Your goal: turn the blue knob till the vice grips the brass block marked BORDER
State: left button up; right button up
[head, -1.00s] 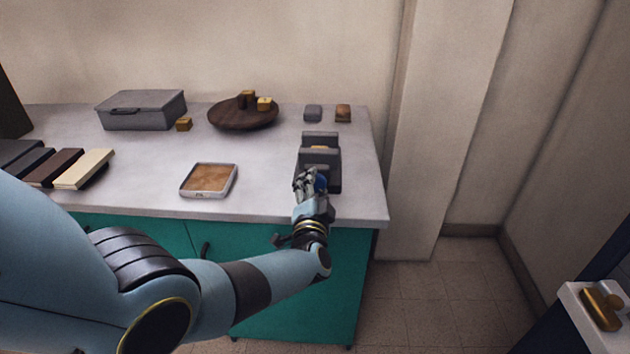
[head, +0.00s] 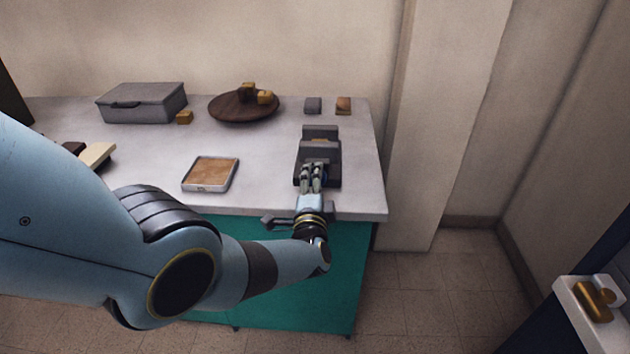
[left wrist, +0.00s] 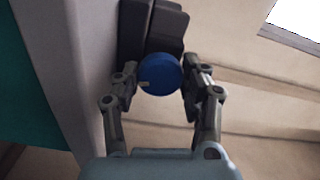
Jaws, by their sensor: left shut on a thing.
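The dark grey vice (head: 305,165) stands near the right end of the worktop. My left gripper (head: 313,172) is shut on the knob, one finger on each side in the left wrist view. In the head view, the fingers hide most of the knob. My right gripper is not in view.
A tray with a brown inlay (head: 210,173) lies left of the vice. Behind are a grey box (head: 142,104), a dark round dish (head: 240,110) holding brass blocks, a loose brass block (head: 185,117) and two small blocks (head: 343,105). The worktop's right edge is close to the vice.

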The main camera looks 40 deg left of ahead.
pick_arm(q)
jog(key=shift+f, duration=0.1)
jog(key=o, duration=1.2)
jog(key=shift+c, duration=0.2)
